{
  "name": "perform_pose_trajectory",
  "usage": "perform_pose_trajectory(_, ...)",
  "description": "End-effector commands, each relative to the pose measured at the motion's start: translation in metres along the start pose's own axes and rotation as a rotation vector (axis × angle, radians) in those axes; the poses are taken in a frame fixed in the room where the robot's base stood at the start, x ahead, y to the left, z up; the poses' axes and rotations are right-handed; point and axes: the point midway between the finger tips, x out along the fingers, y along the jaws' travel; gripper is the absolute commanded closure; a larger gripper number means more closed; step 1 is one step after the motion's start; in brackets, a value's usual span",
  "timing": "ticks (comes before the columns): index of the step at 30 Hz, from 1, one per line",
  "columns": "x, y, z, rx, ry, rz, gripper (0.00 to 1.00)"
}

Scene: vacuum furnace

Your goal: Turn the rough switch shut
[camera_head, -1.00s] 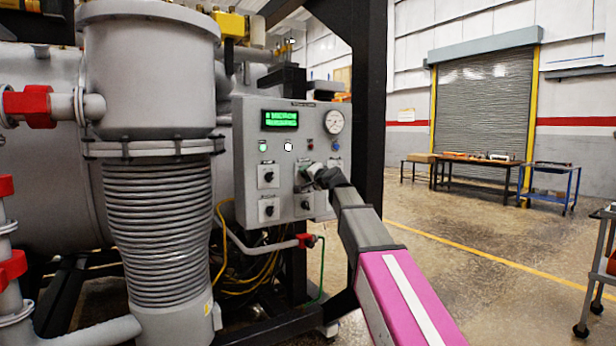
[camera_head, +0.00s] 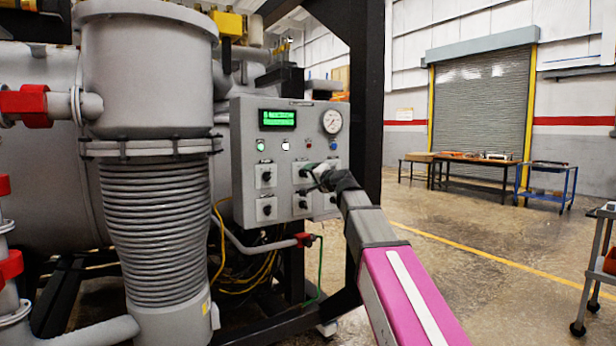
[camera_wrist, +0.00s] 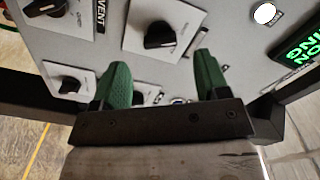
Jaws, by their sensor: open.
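The grey control panel (camera_head: 243,150) carries several black rotary switches on white plates. I cannot read which one is labelled rough. My gripper (camera_head: 318,172) is at the panel's right half, in front of the upper switches, and hides part of them. In the wrist view my gripper (camera_wrist: 160,62) is open, its two green fingers apart with nothing gripped. A black switch knob (camera_wrist: 159,36) lies just beyond the fingertips, roughly centred between them. Another switch plate (camera_wrist: 147,92) is partly hidden between the fingers. A switch (camera_wrist: 45,8) beside a VENT label is at the upper left.
A green display (camera_head: 278,118), a gauge (camera_head: 332,121) and small lamps sit above the switches. A black frame post (camera_head: 367,90) stands right of the panel. A ribbed grey pipe (camera_head: 156,230) is at left. Open floor lies to the right, with a cart (camera_head: 592,265) at the edge.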

Motion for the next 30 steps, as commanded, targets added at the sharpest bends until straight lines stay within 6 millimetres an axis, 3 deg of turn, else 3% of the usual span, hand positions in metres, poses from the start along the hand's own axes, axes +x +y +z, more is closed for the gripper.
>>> perform_pose_trajectory(3, -0.028, 0.001, 0.002, 0.0, 0.001, 0.001, 0.32)
perform_pose_trajectory(9, -0.053, 0.001, 0.001, 0.0, -0.001, 0.001, 0.32)
perform_pose_trajectory(22, -0.056, 0.006, 0.003, -0.005, -0.007, 0.01, 0.32)
perform_pose_trajectory(26, -0.058, 0.038, 0.018, -0.034, -0.046, 0.067, 0.32)
perform_pose_trajectory(30, -0.067, 0.101, 0.05, -0.089, -0.131, 0.182, 0.32)
